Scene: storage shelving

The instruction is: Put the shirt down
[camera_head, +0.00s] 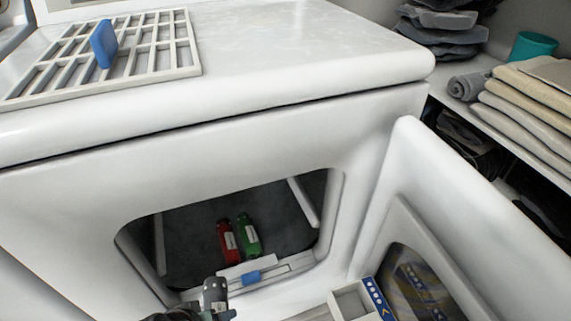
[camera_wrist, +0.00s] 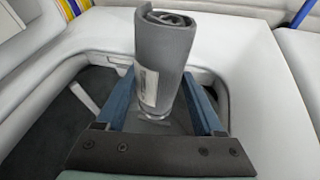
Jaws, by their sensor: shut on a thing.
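The shirt (camera_wrist: 165,62) is a dark grey rolled bundle with a white label on its side. In the wrist view it stands roughly upright between the blue fingers of my gripper (camera_wrist: 160,98), which is shut on it. In the head view part of my arm end shows at the bottom edge, low in front of the white machine's opening.
The white machine (camera_head: 260,135) has an open door (camera_head: 450,190) at right. Red (camera_head: 228,240) and green (camera_head: 248,236) bottles lie inside. A white rack (camera_head: 150,50) with a blue item (camera_head: 103,44) lies on top. The right shelf holds folded cloths (camera_head: 530,105), a grey roll (camera_head: 467,86) and a teal cup (camera_head: 533,47).

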